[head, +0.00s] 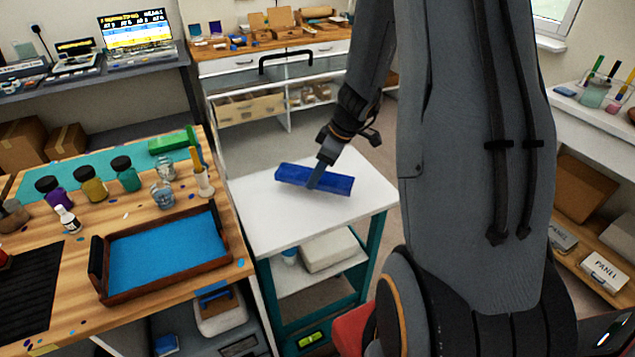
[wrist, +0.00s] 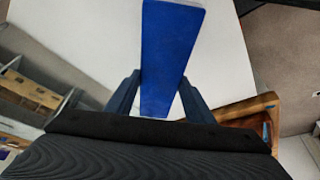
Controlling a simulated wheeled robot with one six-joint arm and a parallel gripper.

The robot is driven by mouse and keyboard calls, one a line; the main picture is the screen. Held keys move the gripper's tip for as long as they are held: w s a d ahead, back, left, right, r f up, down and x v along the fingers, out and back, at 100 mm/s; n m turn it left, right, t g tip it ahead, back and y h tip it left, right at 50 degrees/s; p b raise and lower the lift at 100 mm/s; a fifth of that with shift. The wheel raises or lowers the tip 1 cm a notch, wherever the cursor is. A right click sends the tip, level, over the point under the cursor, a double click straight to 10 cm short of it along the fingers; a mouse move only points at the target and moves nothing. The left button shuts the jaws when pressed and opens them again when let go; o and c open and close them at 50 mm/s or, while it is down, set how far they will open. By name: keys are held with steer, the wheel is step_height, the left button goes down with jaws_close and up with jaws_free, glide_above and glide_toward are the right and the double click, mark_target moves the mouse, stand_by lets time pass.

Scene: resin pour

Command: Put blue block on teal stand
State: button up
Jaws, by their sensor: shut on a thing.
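The blue block (head: 331,183) is a long flat bar over the white top of the teal stand (head: 275,218). My gripper (head: 316,175) is shut on the block near its middle, with the fingers coming down from above. In the wrist view the blue block (wrist: 168,60) sits between the two fingers of my gripper (wrist: 160,95), and the white top (wrist: 100,35) lies beyond it. I cannot tell whether the block touches the top or is slightly above it. The stand has teal legs and a lower shelf.
A wooden workbench (head: 243,262) stands left of the stand, with a blue-lined tray (head: 222,224), several paint jars and a green block (head: 168,144). A white box (head: 327,250) is on the stand's lower shelf. The white top around the block is clear.

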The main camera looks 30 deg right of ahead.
steer(key=shift+f+p, duration=0.3)
steer(key=shift+f, duration=1.55)
steer(key=shift+f, duration=0.15)
steer(key=o, duration=1.4)
